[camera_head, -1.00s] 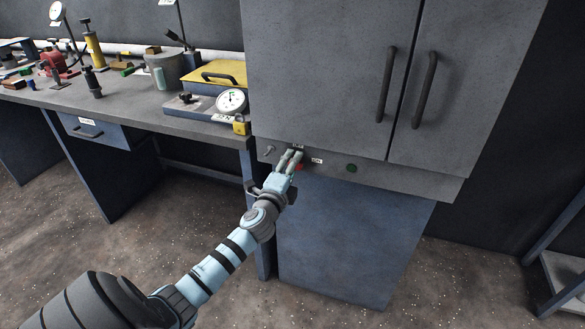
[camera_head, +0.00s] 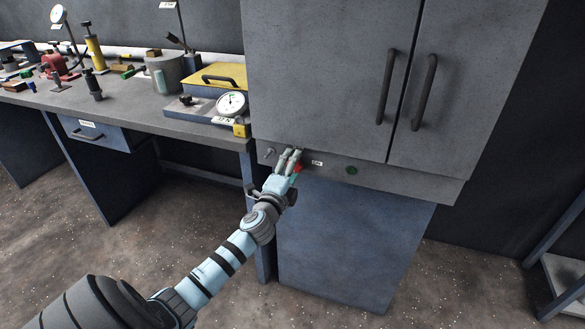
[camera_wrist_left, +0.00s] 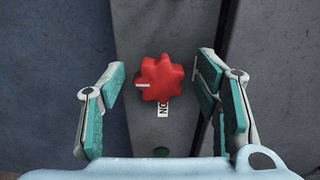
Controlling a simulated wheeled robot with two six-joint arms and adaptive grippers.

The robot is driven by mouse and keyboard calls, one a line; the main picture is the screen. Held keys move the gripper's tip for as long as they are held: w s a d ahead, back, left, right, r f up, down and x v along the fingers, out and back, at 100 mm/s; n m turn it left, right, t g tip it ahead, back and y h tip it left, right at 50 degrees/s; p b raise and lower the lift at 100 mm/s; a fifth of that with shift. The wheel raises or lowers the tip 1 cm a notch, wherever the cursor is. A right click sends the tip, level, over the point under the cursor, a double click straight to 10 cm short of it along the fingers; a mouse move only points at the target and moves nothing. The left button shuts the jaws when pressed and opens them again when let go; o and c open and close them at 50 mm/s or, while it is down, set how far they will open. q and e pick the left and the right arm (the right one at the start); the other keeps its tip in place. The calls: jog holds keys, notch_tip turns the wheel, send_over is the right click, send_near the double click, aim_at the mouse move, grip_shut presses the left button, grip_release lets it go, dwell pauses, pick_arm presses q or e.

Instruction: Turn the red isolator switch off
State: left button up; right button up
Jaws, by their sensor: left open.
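The red isolator switch (camera_wrist_left: 160,77) is a lobed knob on a grey panel strip, seen in the left wrist view. Its white pointer mark faces left in that picture, and an ON label (camera_wrist_left: 162,108) sits just below it. In the head view a small red part of the switch (camera_head: 298,169) shows beside my fingers. My left gripper (camera_head: 289,154) is at the panel. In the wrist view its teal-padded fingers (camera_wrist_left: 162,72) are open on either side of the switch, with visible gaps on both sides. My right gripper is not in view.
A green button (camera_head: 351,170) is further right on the strip; a small toggle (camera_head: 269,152) is left of my fingers. The grey cabinet (camera_head: 325,70) with dark handles stands above. The workbench (camera_head: 120,105) at left holds a gauge (camera_head: 232,104) and several tools.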

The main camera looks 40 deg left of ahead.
pick_arm(q)
jog(key=shift+s, duration=0.1)
jog(key=v, duration=1.2)
